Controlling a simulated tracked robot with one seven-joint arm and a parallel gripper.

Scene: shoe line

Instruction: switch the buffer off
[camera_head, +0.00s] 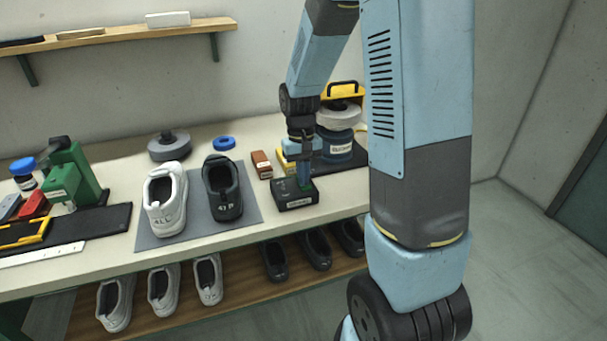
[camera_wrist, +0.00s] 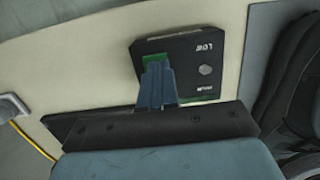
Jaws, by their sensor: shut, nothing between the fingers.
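A black control box (camera_head: 294,196) lies near the table's front edge, right of the black shoe. In the wrist view the box (camera_wrist: 192,45) shows white lettering that reads LOW, a second unclear label and a grey round knob or stud (camera_wrist: 205,70). A green part (camera_wrist: 156,58) shows at the fingertips. My gripper (camera_head: 304,184) is shut and empty, pointing down over the box; its fingers (camera_wrist: 158,70) cover part of the green piece. I cannot tell whether they touch it. The buffer, a blue machine with a grey wheel (camera_head: 338,117), stands behind, partly hidden by my arm.
A white shoe (camera_head: 165,200) and a black shoe (camera_head: 223,188) stand on a grey mat (camera_head: 255,207) to the left. A brown block (camera_head: 262,163) and a yellow item lie behind the box. Several shoes stand on the lower shelf. A green machine (camera_head: 70,175) is far left.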

